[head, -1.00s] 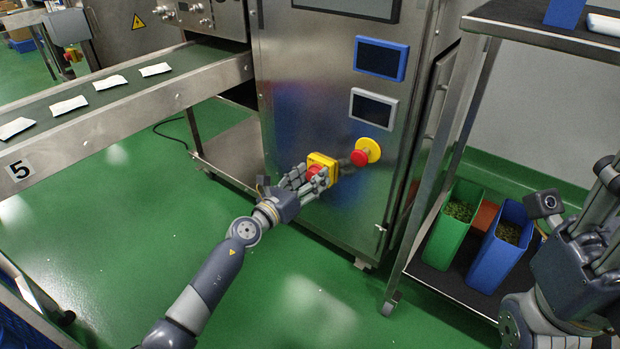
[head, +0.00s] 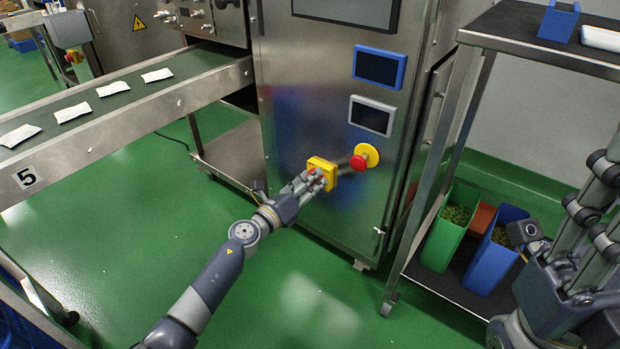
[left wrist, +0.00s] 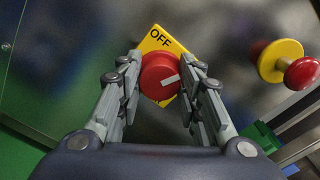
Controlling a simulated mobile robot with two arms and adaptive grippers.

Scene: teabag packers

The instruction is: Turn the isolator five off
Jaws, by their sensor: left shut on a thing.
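The isolator is a red rotary knob (left wrist: 159,76) on a yellow plate (left wrist: 152,42) marked OFF, fixed to the steel cabinet front. In the left wrist view, the knob's white mark points right and slightly up, away from the OFF lettering. My left gripper (head: 318,180) is shut on the knob, with a finger on each side of it. In the head view the fingers cover most of the knob, and the yellow plate (head: 323,165) shows behind them. My right gripper (head: 590,200) is at the right edge, away from the cabinet; its finger opening is unclear.
A red mushroom button (head: 358,162) on a yellow disc sits just right of the isolator. Two screens (head: 378,67) are above. A conveyor (head: 100,150) labelled 5 carries several white packets at left. A rack (head: 395,270) at right holds green and blue bins.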

